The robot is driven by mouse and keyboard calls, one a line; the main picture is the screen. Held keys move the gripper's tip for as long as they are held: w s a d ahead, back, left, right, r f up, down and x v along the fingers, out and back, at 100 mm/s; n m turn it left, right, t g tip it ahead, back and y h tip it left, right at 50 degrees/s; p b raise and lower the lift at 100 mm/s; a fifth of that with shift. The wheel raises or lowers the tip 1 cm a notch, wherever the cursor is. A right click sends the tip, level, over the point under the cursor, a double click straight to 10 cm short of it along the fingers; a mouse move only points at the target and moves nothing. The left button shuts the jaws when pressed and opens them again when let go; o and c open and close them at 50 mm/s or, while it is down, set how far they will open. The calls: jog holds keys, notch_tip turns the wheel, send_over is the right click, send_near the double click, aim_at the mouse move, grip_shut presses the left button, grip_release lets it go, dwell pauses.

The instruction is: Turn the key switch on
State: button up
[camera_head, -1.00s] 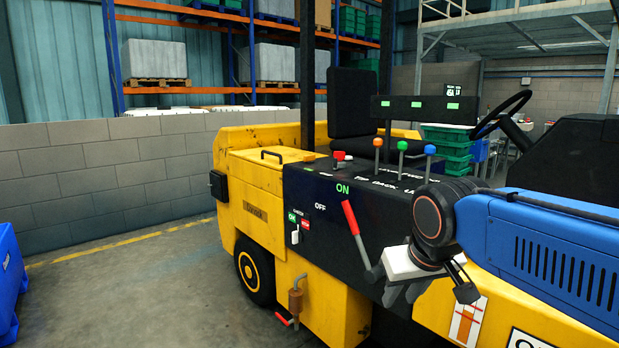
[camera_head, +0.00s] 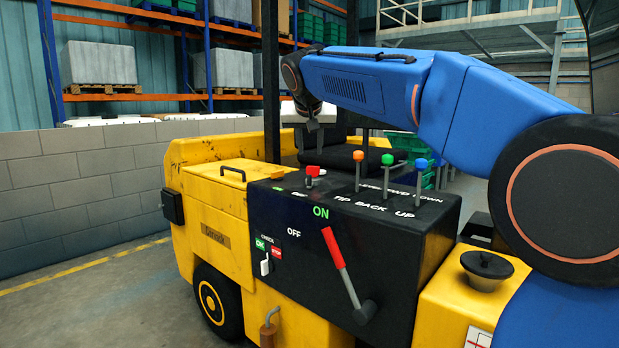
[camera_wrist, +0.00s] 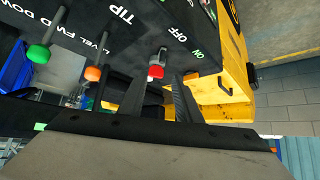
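The red key switch (camera_head: 312,173) stands on top of the black control panel (camera_head: 400,262), near its back left edge. Small ON and OFF labels lie beside it; its exact turn is hard to read. In the wrist view the red switch (camera_wrist: 156,72) shows near the middle, with green ON and white OFF lettering to its right. My gripper (camera_head: 313,126) is above the switch in the head view, pointing down. In the wrist view its two dark fingers (camera_wrist: 160,88) are apart, with the switch seen beyond and between their tips. Nothing is held.
Orange (camera_head: 358,157), green (camera_head: 387,160) and blue (camera_head: 421,164) knobbed levers stand right of the switch. A red-handled lever (camera_head: 334,248) is on the front face, tilted toward ON. A small white toggle (camera_head: 265,267) is at left. A black seat (camera_head: 335,150) stands behind.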

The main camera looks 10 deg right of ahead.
aim_at(309, 176)
jog(key=x, duration=1.7)
jog(key=shift+w+a+r, duration=0.1)
jog(key=shift+w+a, duration=0.15)
jog(key=shift+w, duration=0.3)
jog(key=shift+c, duration=0.7)
grip_shut()
